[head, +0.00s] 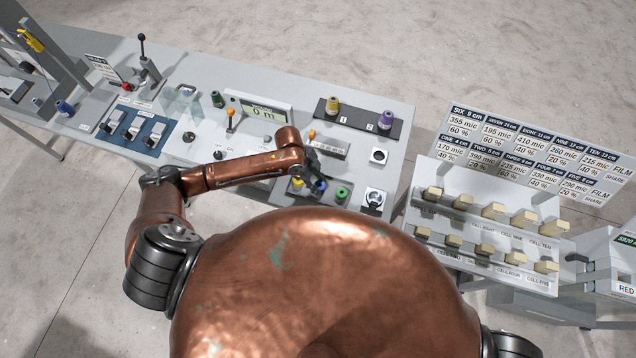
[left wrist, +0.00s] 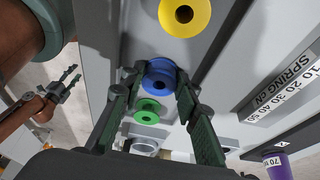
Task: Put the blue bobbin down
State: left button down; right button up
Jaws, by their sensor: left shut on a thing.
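The blue bobbin (head: 321,187) is at the front of the console, between a yellow bobbin (head: 297,183) and a green bobbin (head: 342,193). In the left wrist view the blue bobbin (left wrist: 160,84) sits between the two fingers of my left gripper (left wrist: 157,78), which is shut on it. The yellow bobbin (left wrist: 184,14) is above it there and the green one (left wrist: 147,111) below. I cannot tell whether the blue bobbin touches the surface under it. My right gripper (left wrist: 70,80) shows at the left of the left wrist view, its fingers apart and empty.
A display (head: 262,112) and an orange-knobbed lever (head: 230,118) stand behind my left arm. A round dial (head: 373,199) is right of the green bobbin.

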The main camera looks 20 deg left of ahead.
pick_arm(q)
jog(key=c, duration=1.5)
grip_release()
jog(key=shift+o, duration=0.2)
jog(key=v, duration=1.2)
jog(key=shift+b, duration=0.45)
